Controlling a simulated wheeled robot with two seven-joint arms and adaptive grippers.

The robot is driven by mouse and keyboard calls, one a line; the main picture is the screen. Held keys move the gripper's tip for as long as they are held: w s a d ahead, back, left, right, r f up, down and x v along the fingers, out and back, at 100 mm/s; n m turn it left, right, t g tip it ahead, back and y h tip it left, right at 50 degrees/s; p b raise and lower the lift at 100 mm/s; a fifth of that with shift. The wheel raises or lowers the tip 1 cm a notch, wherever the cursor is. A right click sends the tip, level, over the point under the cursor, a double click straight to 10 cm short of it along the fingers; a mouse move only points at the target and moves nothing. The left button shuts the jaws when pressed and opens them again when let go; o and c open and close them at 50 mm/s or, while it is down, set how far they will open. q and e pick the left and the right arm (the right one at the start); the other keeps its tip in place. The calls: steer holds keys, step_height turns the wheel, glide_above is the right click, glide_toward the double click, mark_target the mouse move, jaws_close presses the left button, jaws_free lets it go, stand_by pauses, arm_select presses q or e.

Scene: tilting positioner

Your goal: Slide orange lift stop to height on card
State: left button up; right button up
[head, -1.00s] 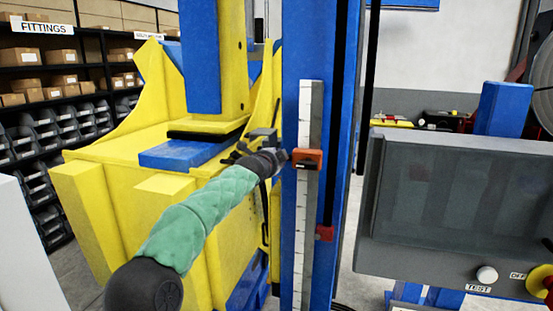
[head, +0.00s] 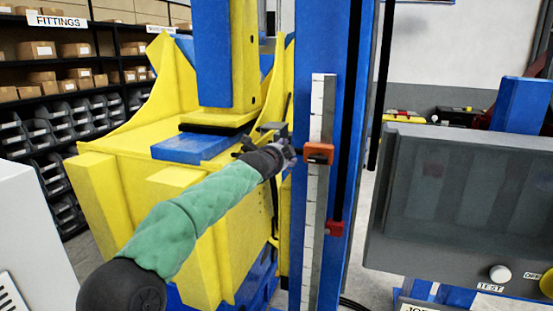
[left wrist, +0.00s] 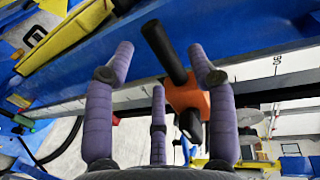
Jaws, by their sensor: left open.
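The orange lift stop (head: 318,153) sits on the white graduated scale (head: 318,225) of the blue upright column, in the upper half of the scale. In the left wrist view the orange stop (left wrist: 187,100) has a dark rod-like handle and lies between my fingers. My left gripper (head: 290,150) is at the stop's left side, open, its purple fingers (left wrist: 165,75) spread around the stop. I cannot tell whether any finger touches it. A red block (head: 335,228) sits lower on the column. No card is readable. My right gripper is not in view.
A yellow and blue positioner (head: 190,190) stands left of the column, close to my left arm. A grey control box (head: 460,200) with a TEST button (head: 500,273) stands at the right. Shelves with boxes (head: 60,90) are at the back left.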

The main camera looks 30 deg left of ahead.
arm_select(q)
steer(key=v, duration=0.7)
steer(key=shift+s, duration=0.1)
stand_by(0.5)
